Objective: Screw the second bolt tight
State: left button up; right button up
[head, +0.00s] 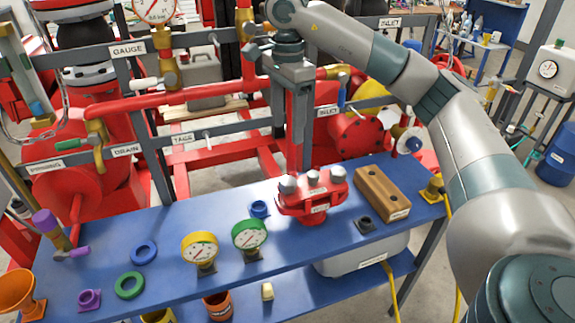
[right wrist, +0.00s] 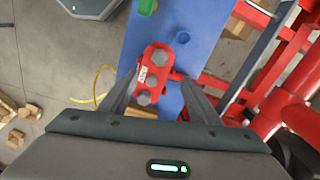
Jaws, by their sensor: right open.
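A red flanged body (head: 318,202) stands on the blue bench (head: 185,285), with three grey bolt heads in a row on top: left (head: 287,184), middle (head: 312,177) and right (head: 337,174). The heads also show in the right wrist view, at the far end (right wrist: 160,57), middle (right wrist: 152,80) and near end (right wrist: 143,98). How deep each bolt sits is unclear. My right gripper (head: 299,165) points down just behind the body's left half. In its wrist view its fingers (right wrist: 160,92) stand apart on either side of the body, holding nothing. My left gripper is not in view.
A brown wooden block (head: 383,194) lies right of the body. Red pipework (head: 150,103) stands behind the bench.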

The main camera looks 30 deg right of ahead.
aim_at(288, 182)
notch_tip(288, 182, down, 16)
jog(key=p, duration=0.3)
jog(key=shift+f, duration=0.25)
dwell(0.4)
jog(key=c, duration=1.2)
